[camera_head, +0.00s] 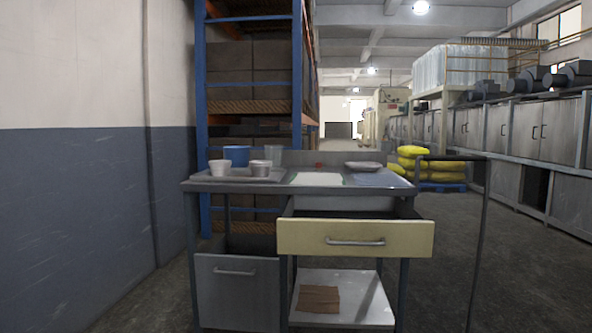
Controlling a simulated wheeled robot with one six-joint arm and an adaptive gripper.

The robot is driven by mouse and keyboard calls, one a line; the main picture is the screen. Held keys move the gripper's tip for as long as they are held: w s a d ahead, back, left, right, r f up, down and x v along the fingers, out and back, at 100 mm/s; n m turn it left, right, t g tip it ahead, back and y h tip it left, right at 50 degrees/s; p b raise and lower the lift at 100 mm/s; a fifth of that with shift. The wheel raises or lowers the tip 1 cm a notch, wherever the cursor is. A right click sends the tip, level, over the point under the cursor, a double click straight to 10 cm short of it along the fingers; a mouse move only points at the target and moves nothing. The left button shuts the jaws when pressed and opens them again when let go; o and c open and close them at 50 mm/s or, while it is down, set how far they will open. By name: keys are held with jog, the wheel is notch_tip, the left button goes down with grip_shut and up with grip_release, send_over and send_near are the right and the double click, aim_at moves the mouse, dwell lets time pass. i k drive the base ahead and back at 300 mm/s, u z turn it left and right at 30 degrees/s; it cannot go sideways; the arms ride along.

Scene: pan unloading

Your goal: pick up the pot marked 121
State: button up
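Several pots stand together at the left end of the grey worktable (283,187). They are a small white pot (220,169), a larger blue pot (237,155) behind it, a small grey pot (261,168) and a pale translucent vessel (273,153) at the back. The white and grey pots appear to be on a shallow tray (240,179). I cannot read any number on them, so I cannot tell which is marked 121. My gripper is not in view.
A cream drawer (355,238) sticks out under the tabletop, and a grey drawer (236,288) is below left. A white sheet (316,179) and a shallow dish (363,166) are on the table. A thin dark post (480,235) stands at right. Floor is clear further right.

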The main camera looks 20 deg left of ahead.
aim_at(218, 168)
jog(key=z, duration=0.35)
jog(key=i, duration=1.95)
jog(key=u, duration=3.05)
jog(key=i, duration=1.65)
